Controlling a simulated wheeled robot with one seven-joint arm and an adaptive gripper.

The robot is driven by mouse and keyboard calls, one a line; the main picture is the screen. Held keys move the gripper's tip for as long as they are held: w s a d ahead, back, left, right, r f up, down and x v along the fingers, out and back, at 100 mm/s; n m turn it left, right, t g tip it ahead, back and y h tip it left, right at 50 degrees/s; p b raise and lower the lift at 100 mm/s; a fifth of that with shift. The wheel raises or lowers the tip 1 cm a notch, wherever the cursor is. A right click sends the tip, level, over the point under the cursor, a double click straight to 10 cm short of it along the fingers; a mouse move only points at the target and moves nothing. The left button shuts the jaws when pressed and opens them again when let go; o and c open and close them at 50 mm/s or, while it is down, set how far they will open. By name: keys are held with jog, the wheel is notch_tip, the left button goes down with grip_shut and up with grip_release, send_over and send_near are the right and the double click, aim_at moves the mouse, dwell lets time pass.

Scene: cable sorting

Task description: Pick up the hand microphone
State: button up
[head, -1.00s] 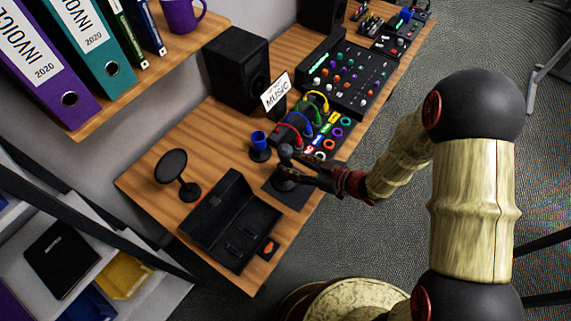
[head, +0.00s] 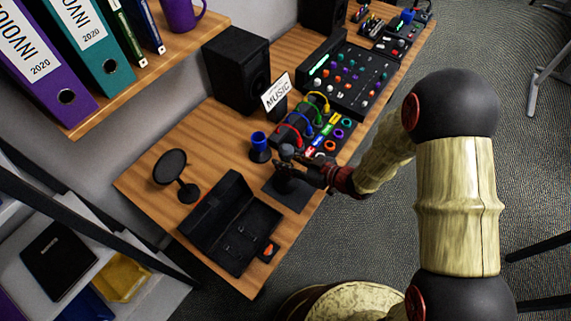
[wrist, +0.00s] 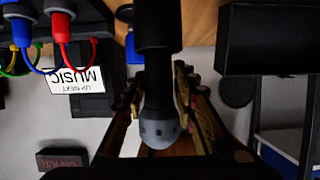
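The hand microphone stands upright on the desk, its round grey head (head: 286,152) up and its dark body below. In the wrist view, which is upside down, the head (wrist: 160,127) hangs at the centre with the black body (wrist: 158,25) above it. My gripper (head: 300,170) reaches in from the right in the head view. In the wrist view its two fingers (wrist: 158,88) lie on either side of the microphone, very close to it. Whether both fingers press on it I cannot tell. The gripper partly hides the lower body in the head view.
An open black case (head: 232,225) lies at the front of the desk. A speaker (head: 236,68) is behind.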

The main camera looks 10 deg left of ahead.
jog(key=c, duration=0.6)
jog(key=shift+r, duration=0.1)
grip_shut()
